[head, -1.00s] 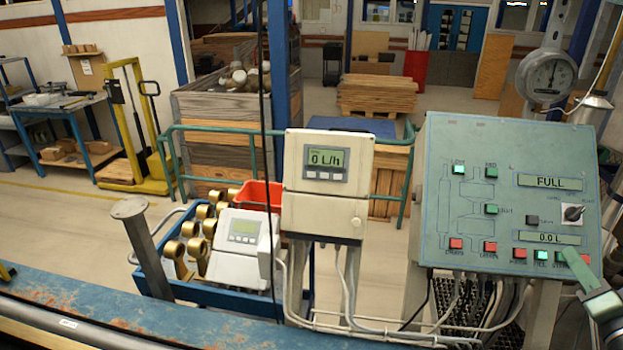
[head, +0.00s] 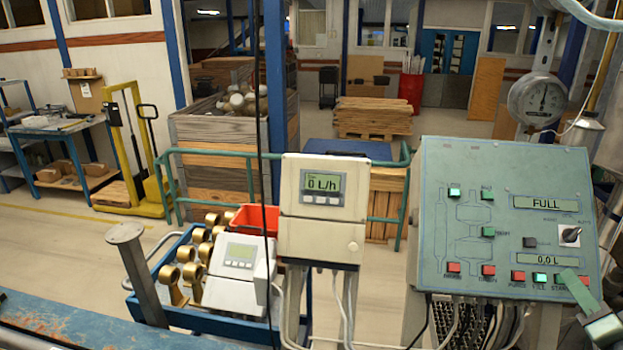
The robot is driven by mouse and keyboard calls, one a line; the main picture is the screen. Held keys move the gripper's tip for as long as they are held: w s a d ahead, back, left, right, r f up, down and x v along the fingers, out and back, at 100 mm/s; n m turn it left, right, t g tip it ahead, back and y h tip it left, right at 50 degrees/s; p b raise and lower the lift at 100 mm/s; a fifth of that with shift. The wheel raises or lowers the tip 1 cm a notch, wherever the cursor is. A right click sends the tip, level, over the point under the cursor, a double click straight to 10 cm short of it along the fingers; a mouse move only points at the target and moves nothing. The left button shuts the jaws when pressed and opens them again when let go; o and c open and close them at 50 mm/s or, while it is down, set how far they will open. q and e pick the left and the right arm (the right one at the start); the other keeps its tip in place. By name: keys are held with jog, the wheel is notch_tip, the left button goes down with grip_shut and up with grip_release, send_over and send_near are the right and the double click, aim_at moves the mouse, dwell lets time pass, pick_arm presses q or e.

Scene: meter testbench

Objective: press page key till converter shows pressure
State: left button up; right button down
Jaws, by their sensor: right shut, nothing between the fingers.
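The converter (head: 322,212) is a beige box on a post at the centre. Its small display (head: 321,182) reads "0 L/h", with a row of small keys (head: 321,200) just below it; their labels are too small to read. My right gripper (head: 572,280) is shut and empty at the lower right. Its green fingers point up and left in front of the lower right corner of the control panel, well to the right of the converter. They partly cover the buttons there; I cannot tell whether they touch. My left gripper is out of view.
The green control panel (head: 465,215) shows "FULL" and "0.0 L" and has lit green and red buttons. A second grey converter (head: 235,275) lies in a blue cart beside brass fittings (head: 190,272). A dial gauge (head: 543,99) stands behind the panel. A blue beam (head: 60,325) crosses the lower left.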

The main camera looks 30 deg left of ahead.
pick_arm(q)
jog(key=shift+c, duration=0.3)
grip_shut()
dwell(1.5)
